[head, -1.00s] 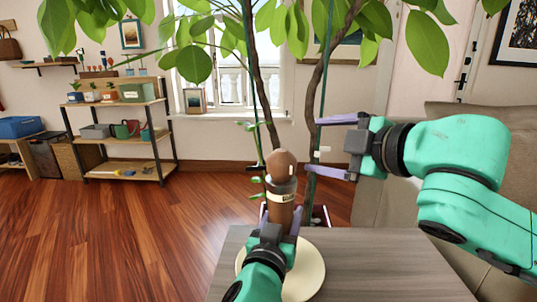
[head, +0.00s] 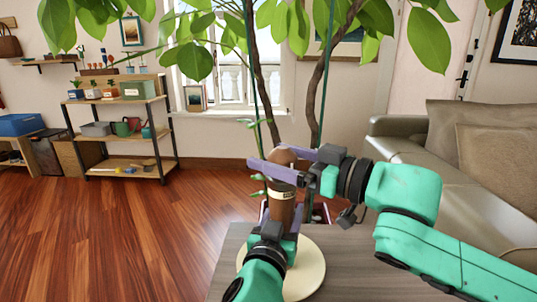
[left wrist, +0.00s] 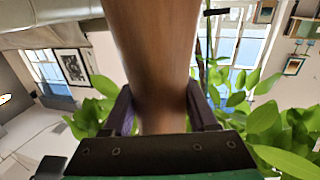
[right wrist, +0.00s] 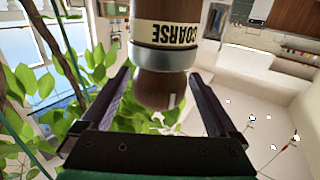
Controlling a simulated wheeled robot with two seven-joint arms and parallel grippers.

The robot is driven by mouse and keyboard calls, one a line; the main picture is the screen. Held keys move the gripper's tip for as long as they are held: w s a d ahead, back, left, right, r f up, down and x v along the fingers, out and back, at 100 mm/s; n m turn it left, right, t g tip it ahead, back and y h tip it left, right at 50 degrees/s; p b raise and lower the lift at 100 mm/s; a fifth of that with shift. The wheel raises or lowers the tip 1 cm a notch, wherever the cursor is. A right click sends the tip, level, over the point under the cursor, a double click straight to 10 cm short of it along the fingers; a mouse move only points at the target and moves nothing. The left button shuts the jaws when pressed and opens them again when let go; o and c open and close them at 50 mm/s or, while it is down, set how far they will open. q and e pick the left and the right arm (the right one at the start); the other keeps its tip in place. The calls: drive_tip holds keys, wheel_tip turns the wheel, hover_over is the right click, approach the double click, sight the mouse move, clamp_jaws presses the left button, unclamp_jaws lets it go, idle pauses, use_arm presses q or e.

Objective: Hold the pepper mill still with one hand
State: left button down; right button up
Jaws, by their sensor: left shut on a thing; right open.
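The brown wooden pepper mill (head: 281,207) stands upright on a round cream board (head: 311,270), with a pale band and a rounded top. My left gripper (head: 279,219) is shut on its lower body; in the left wrist view the fingers (left wrist: 163,110) sit on both sides of the brown shaft (left wrist: 155,55). My right gripper (head: 272,160) is open at the height of the mill's top. In the right wrist view its fingers (right wrist: 160,98) are apart on either side of the rounded head (right wrist: 160,90), with gaps, below a label reading "COARSE".
The board lies on a grey wooden table (head: 350,262). A leafy plant (head: 262,80) with thin trunks rises just behind the mill. A beige sofa (head: 440,170) is at the right and a shelf rack (head: 125,125) at the left. The table's right part is clear apart from my arm above it.

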drive_tip(key=shift+x, duration=1)
drive_tip(key=shift+c, duration=0.3)
drive_tip(key=c, duration=1.3)
drive_tip(key=shift+a+f, duration=0.1)
